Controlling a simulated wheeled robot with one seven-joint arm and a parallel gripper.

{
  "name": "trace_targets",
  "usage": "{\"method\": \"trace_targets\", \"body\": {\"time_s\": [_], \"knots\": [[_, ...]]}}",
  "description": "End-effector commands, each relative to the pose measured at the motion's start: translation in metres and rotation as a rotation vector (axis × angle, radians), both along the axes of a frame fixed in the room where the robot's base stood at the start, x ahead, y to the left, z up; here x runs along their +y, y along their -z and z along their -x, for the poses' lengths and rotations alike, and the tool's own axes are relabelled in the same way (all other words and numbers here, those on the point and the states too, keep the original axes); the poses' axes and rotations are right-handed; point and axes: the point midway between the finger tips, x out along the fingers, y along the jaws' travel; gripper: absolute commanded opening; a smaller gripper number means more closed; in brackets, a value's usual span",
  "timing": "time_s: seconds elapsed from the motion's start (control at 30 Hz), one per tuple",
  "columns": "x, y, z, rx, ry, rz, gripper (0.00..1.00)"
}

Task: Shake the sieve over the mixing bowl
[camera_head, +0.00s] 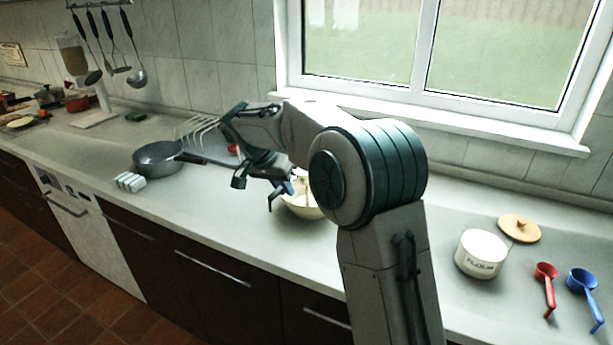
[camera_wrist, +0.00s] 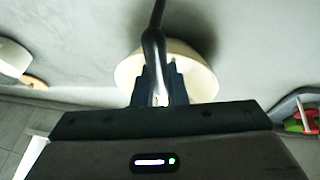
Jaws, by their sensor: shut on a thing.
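The cream mixing bowl (camera_head: 304,212) stands on the counter, partly hidden behind my arm in the head view. It also shows in the wrist view (camera_wrist: 205,80), below my gripper. My gripper (camera_head: 281,190) is low over the bowl's left side. In the wrist view my gripper (camera_wrist: 160,92) is shut on a slim dark handle (camera_wrist: 154,45), which crosses above the bowl and runs out of the top edge. The handle looks like the sieve's. The sieve's mesh is not visible in either view, so I cannot tell whether it is over the bowl.
A grey pan (camera_head: 150,160) and a wire rack (camera_head: 200,130) stand left of my gripper. A white flour canister (camera_head: 482,254), a wooden lid (camera_head: 519,228), a red scoop (camera_head: 547,287) and a blue scoop (camera_head: 585,289) are at the right. The window wall bounds the counter's back.

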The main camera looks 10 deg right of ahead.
Motion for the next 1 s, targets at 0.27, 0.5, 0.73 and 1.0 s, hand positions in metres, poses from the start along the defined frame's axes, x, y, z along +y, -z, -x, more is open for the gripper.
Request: {"method": "trace_targets", "body": {"time_s": [0.27,0.5,0.73,1.0], "knots": [[-0.021,0.001,0.000,-0.002,0.009,0.002,0.00],[-0.018,-0.001,0.000,0.001,-0.001,0.001,0.00],[0.004,0.000,0.000,-0.001,0.001,0.001,0.00],[-0.031,0.000,0.000,-0.001,0.004,0.001,0.00]]}}
